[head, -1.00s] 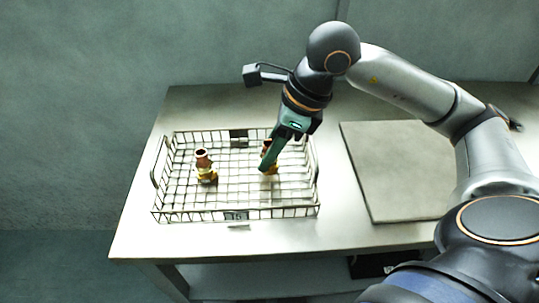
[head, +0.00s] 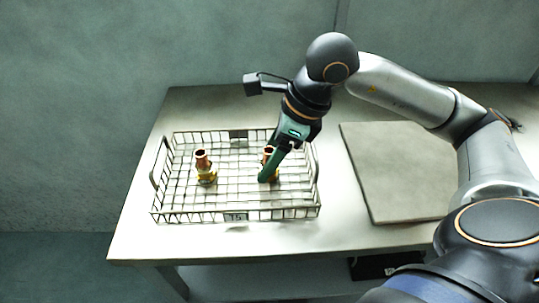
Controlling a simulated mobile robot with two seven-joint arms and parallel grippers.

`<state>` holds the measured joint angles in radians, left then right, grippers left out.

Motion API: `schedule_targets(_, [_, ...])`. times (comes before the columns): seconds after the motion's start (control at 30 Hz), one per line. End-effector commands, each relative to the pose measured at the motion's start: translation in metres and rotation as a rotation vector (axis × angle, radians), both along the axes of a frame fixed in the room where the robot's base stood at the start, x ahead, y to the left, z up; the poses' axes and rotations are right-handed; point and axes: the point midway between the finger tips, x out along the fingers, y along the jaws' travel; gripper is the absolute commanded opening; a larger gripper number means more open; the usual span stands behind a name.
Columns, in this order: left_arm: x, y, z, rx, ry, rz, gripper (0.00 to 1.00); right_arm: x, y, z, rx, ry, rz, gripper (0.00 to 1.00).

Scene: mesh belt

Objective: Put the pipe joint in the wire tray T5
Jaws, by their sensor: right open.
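The wire tray T5 (head: 172,215) stands on the left part of the table, with a small label on its front wall. One copper and brass pipe joint (head: 203,167) stands upright in its left half. A second pipe joint (head: 267,158) stands in its right half, partly hidden behind my right gripper (head: 266,178). The right gripper reaches down into the tray at this second joint, with its jaws open. I cannot tell whether the fingers touch the joint. My left gripper is not in view.
A flat grey board (head: 395,180) lies on the table (head: 150,245) to the right of the tray. The table's front strip is clear. A dark object (head: 372,267) sits on the shelf below. A plain wall is behind the table.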

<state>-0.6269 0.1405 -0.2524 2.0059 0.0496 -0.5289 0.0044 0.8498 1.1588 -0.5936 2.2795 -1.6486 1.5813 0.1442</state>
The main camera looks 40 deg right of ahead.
Motion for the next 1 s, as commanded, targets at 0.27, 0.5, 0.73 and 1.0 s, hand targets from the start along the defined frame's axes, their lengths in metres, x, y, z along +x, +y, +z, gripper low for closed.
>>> schedule_targets(0.27, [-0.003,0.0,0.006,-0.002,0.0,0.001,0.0,-0.004,-0.006,0.023,0.0,-0.006,-0.002,0.69])
schedule_targets(0.5, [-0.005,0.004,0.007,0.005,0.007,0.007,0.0,-0.018,-0.021,0.074,0.001,-0.005,-0.002,0.69])
schedule_targets(0.73, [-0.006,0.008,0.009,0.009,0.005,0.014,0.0,-0.028,-0.031,0.106,0.0,-0.001,0.0,0.69])
schedule_targets(1.0, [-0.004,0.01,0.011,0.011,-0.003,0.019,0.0,-0.031,-0.034,0.115,0.0,0.0,0.0,0.69])
